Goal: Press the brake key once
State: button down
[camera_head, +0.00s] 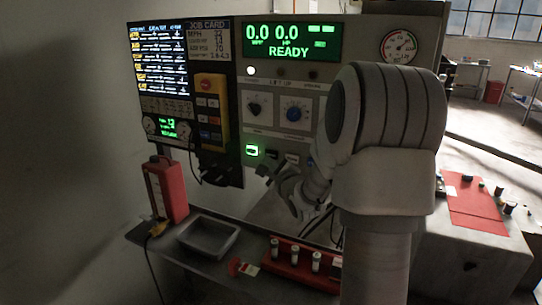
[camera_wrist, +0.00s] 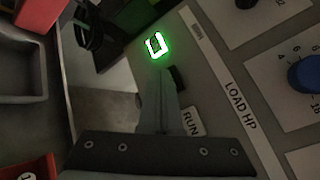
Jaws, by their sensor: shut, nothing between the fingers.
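A row of small keys sits low on the console. One key (camera_head: 252,150) glows green; it also shows in the wrist view (camera_wrist: 155,45). Beside it is a dark key (camera_wrist: 177,78), then a pale key marked RUN (camera_wrist: 192,122). I cannot read a brake label on any of them. My gripper (camera_head: 262,170) is shut and empty, in front of the key row. In the wrist view its fingertips (camera_wrist: 157,76) are just below the green key and beside the dark key, which they partly overlap. I cannot tell whether they touch a key.
The console display (camera_head: 289,43) reads 0.0, 0.0 and READY. A blue knob (camera_head: 293,112) and a black knob (camera_head: 255,104) stand above the keys. A yellow pendant (camera_head: 210,105) hangs to the left. A grey tray (camera_head: 232,241) and a red rack (camera_head: 300,262) lie below.

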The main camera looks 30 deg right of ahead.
jog(key=s+a, duration=0.1)
jog(key=a, duration=0.1)
jog(key=s+a, duration=0.2)
dwell(0.6)
dwell(0.7)
